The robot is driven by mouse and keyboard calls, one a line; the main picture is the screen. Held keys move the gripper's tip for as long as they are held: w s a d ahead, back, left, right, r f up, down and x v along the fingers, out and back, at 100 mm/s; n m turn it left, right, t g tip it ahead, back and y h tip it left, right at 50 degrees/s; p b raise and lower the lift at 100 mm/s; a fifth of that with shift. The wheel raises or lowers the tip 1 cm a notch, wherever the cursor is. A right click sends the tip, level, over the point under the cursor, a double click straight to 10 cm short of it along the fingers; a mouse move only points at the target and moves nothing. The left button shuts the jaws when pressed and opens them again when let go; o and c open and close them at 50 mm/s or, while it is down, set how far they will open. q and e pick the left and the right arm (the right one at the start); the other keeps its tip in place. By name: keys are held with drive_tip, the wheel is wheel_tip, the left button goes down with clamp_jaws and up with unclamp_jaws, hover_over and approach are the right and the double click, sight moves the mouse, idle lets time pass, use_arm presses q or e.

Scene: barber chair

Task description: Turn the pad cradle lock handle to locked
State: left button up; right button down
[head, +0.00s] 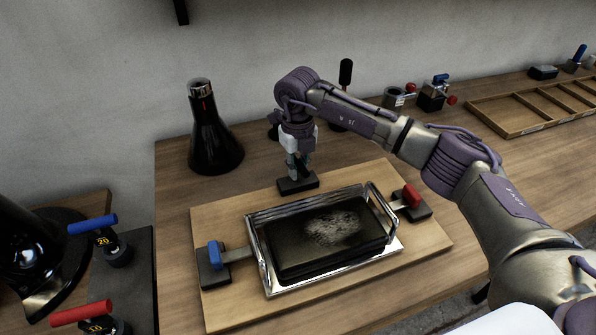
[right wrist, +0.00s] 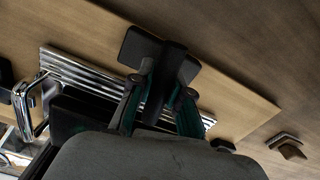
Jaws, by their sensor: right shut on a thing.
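The pad cradle (head: 263,275) is a chrome tray with end handles, holding a black pad (head: 327,236) with a pale worn patch. It sits on a light wooden board. Behind it stands a black base block (head: 298,187) with an upright dark handle (right wrist: 159,88), mostly hidden by my gripper. My right gripper (head: 296,174) points down over this block and is shut on the dark handle; its fingers (right wrist: 165,82) are on either side of it in the right wrist view. A blue-ended lever (head: 215,254) is at the cradle's left and a red-ended one (head: 411,195) at its right.
A black flask (head: 214,135) stands at the back left. Small metal fittings (head: 435,95) and a divided wooden tray (head: 515,116) are at the back right. Blue and red handled tools (head: 93,224) lie at the left. Bare table separates the board and the wooden tray.

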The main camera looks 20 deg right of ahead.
sight(298, 162)
drive_tip(key=c, duration=1)
unclamp_jaws()
drive_tip(key=shift+r, duration=0.15)
wheel_tip(298, 162, up, 12)
drive_tip(key=shift+f, duration=0.1)
drive_tip(key=shift+c, duration=0.2)
